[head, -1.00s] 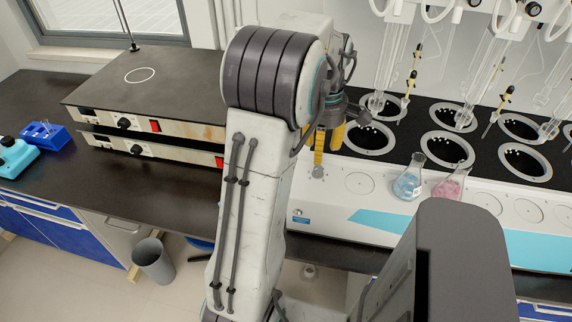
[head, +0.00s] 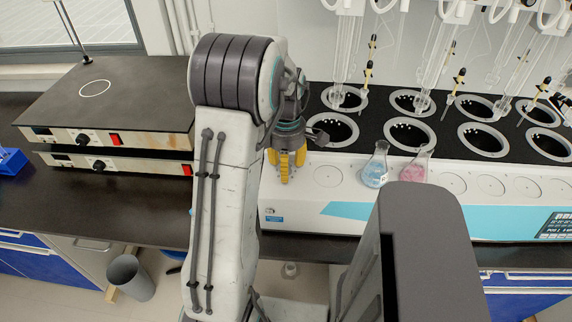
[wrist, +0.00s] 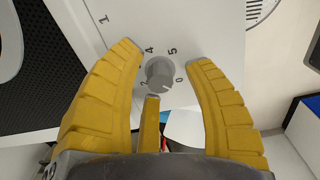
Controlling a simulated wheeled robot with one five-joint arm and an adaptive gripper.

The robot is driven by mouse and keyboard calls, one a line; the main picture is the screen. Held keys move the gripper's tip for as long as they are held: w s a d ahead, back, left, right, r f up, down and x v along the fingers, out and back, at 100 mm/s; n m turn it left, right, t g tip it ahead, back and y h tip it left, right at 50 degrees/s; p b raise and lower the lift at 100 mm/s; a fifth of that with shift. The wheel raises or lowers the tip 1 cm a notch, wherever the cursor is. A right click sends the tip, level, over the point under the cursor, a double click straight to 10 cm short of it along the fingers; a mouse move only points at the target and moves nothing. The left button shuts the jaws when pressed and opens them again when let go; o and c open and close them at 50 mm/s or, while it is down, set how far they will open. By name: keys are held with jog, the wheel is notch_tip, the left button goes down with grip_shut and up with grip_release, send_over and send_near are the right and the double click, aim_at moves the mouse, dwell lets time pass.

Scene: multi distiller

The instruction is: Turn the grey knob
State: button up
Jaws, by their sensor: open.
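The grey knob (wrist: 160,74) is on the white front panel of the distiller (head: 300,208), with printed numbers around it. In the wrist view it sits between my gripper's yellow fingers (wrist: 166,58), which are spread open. Two fingertips are to its left and right, and a third finger (wrist: 151,125) is just below it. I see clear gaps to the side fingertips; I cannot tell whether the third finger touches. In the head view my gripper (head: 287,176) points down at the panel's left end and hides the knob.
A blue flask (head: 375,170) and a pink flask (head: 415,168) stand on the distiller right of my gripper. Glassware hangs above its black wells. Stacked hot plates (head: 110,110) are on the dark bench to the left. A grey bin (head: 130,277) stands on the floor.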

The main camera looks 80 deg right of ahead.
grip_shut()
dwell(0.4)
